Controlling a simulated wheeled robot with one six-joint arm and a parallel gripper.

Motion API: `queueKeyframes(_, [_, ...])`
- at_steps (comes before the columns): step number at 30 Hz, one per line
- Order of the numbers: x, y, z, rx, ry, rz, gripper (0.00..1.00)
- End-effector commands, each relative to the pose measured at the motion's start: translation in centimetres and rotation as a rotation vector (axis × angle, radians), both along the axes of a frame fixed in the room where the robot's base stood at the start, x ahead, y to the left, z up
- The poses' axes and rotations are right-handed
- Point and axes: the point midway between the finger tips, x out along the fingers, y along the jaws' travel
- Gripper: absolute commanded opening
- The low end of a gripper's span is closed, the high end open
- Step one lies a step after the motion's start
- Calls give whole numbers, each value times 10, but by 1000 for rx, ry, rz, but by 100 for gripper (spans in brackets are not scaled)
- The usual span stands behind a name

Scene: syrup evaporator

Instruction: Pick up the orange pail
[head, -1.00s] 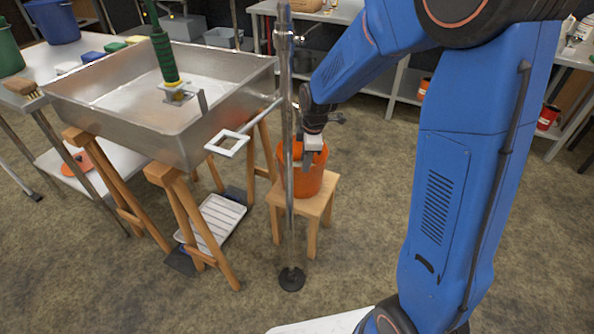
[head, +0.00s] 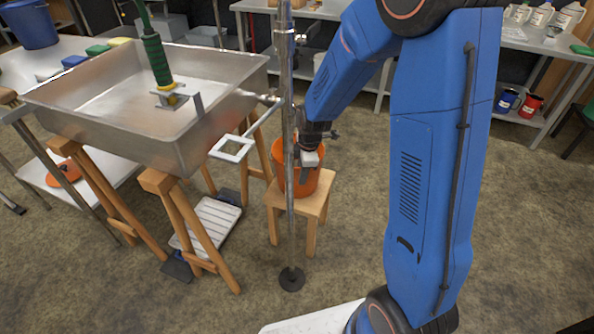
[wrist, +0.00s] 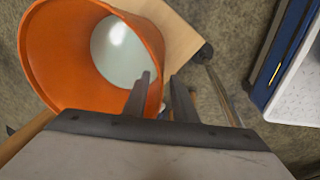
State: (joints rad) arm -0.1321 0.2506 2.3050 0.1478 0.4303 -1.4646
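The orange pail (head: 281,160) stands upright on a small wooden stool (head: 317,201), partly behind a thin metal pole. It also shows in the wrist view (wrist: 50,62), open-topped, with a pale round area inside at its bottom. My gripper (head: 307,172) is at the pail's right side in the head view, pointing down. In the wrist view my gripper (wrist: 164,82) is open, its two fingers apart at the pail's rim. One finger overlaps the pail's inside and the other is outside, with the wall between. Whether either touches the wall I cannot tell.
The metal pole (head: 289,215) on a round base stands just in front of the stool. A large steel pan (head: 130,120) on wooden trestles is left, with a white square frame (head: 232,148) sticking out towards the pole. The floor right of the stool is clear.

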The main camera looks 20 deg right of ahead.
Motion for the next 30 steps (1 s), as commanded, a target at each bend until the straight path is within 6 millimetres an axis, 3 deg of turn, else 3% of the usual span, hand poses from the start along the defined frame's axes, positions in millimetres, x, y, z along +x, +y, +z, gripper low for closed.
queueKeyframes(1, [0,0,0,0,0,0,12])
queueKeyframes(3, [0,0,0,0,0,0,0])
queueKeyframes(30, [1,0,1,1,-3,0,0])
